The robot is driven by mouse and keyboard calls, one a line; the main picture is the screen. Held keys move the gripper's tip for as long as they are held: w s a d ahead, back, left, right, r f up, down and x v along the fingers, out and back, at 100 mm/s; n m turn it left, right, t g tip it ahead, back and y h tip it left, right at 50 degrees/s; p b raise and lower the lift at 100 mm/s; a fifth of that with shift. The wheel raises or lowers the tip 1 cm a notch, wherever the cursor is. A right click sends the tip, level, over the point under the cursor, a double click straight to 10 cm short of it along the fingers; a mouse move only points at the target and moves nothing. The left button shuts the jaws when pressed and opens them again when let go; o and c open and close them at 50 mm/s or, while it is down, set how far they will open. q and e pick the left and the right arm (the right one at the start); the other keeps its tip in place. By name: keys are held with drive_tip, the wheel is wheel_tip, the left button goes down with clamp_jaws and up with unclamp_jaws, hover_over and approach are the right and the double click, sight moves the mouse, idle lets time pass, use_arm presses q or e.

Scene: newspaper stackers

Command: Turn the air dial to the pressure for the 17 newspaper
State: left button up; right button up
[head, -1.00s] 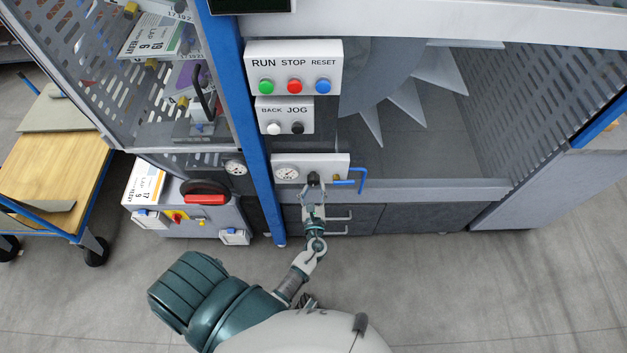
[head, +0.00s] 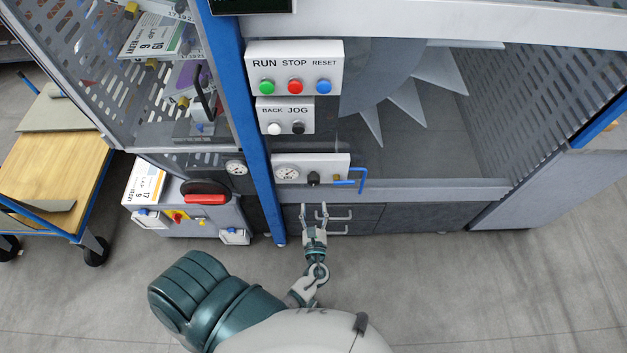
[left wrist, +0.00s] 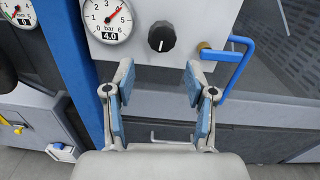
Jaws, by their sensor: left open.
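The black air dial (head: 313,178) sits on a white panel (head: 340,160) low on the machine front. In the left wrist view the dial (left wrist: 161,38) has a white mark pointing down. Left of it, the round bar gauge (left wrist: 107,18) has a red needle pointing up and right, and the display below reads 4.0. My left gripper (head: 314,208) is open and empty, just below the dial and apart from it. In the left wrist view its fingers (left wrist: 160,78) are spread below the dial. A card (head: 146,182) at the left shows 17; its smaller print is hard to read.
A blue bent handle (left wrist: 237,62) on a brass fitting is close right of the dial. A blue post (head: 250,130) stands to the left. RUN, STOP and RESET buttons (head: 294,87) are above. A second gauge (head: 236,167) is left of the post.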

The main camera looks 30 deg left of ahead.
use_arm(q)
drive_tip(key=v, duration=0.9)
idle(0.4)
idle(0.4)
wheel_tip(320, 180, up, 10)
idle(0.5)
drive_tip(key=shift+f, duration=0.15)
